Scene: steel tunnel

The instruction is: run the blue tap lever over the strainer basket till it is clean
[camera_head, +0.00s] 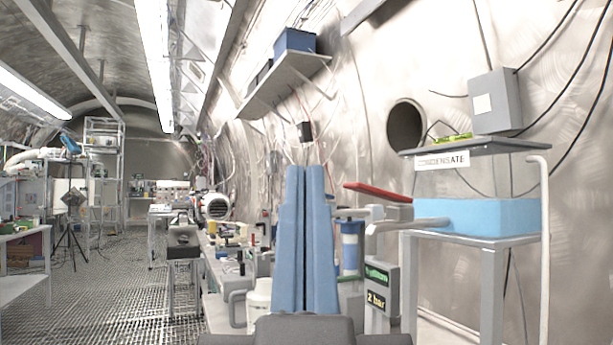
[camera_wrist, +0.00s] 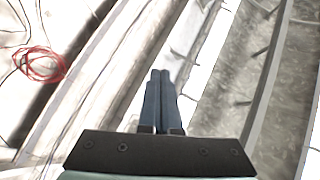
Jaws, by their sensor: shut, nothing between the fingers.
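I cannot make out a strainer basket for certain; the trough's inside is hidden from this low angle. My gripper (camera_head: 306,168) points up and away in the middle of the head view, left of the levers. Its two long blue fingers are together and hold nothing. They also show together in the wrist view (camera_wrist: 160,72), with no lever near.
A grey shelf (camera_head: 475,148) marked as condensate, with a small green-yellow item (camera_head: 452,138), hangs over the trough. A white pipe (camera_head: 544,250) stands at its right. A sign post (camera_head: 380,290) and a blue cylinder (camera_head: 350,248) stand near my gripper.

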